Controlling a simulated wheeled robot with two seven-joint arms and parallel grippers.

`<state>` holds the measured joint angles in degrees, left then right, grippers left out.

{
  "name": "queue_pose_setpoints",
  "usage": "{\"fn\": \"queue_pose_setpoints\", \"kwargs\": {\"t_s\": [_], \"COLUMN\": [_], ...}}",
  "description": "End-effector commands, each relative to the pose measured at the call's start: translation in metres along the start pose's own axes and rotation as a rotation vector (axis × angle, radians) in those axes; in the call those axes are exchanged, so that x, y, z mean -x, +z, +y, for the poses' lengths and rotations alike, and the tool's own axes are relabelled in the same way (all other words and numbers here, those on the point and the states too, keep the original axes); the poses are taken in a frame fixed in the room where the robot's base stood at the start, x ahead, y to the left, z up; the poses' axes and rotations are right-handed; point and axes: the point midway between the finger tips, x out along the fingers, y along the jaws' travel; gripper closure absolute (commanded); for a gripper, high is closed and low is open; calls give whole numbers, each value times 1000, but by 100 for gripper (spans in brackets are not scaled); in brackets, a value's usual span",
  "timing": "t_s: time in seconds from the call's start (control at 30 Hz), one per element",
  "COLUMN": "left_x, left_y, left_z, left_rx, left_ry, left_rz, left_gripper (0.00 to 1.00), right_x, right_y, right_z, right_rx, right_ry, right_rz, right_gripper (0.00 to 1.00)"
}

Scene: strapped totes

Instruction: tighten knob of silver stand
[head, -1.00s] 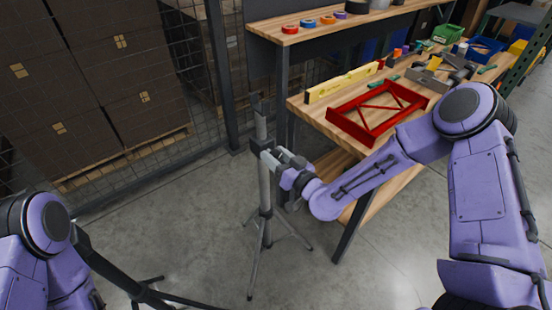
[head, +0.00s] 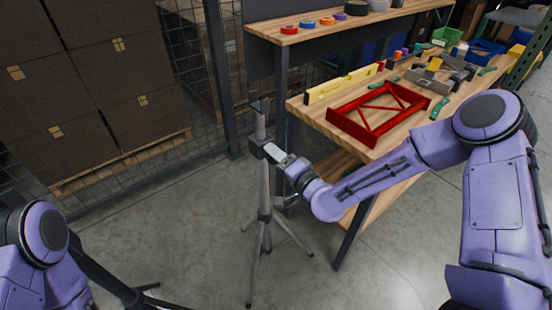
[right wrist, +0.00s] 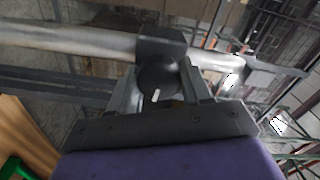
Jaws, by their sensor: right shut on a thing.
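The silver stand (head: 264,186) is an upright grey pole on splayed tripod legs, left of the workbench. A black collar (head: 259,147) sits on its upper pole; the collar also shows in the right wrist view (right wrist: 160,45). The knob (right wrist: 158,78) is dark and round with a white mark, on the collar's near side. My right gripper (head: 272,153) is at the collar, its two fingers on either side of the knob in the right wrist view, shut on it. In the head view the gripper hides the knob. My left gripper is out of view.
The wooden workbench (head: 318,109) stands close right of the stand, with a red frame (head: 378,113) and a yellow level (head: 342,83) on it. A dark stand (head: 128,291) is at lower left. A mesh fence and stacked boxes (head: 88,85) are behind. Floor between is clear.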

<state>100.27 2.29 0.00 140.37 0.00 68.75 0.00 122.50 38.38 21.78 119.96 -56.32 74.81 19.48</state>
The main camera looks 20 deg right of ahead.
Motion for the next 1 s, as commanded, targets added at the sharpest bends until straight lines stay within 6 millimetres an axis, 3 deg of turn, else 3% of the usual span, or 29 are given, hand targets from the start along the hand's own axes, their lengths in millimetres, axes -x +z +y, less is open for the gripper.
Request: {"fn": "queue_pose_setpoints", "kwargs": {"t_s": [1.0], "left_x": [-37], "left_y": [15], "left_z": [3], "left_rx": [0], "left_ry": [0], "left_rz": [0], "left_gripper": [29], "right_x": [0], "right_y": [0], "right_z": [6], "right_rx": [-964], "right_ry": [-4], "right_rz": [5], "right_gripper": [82]}}
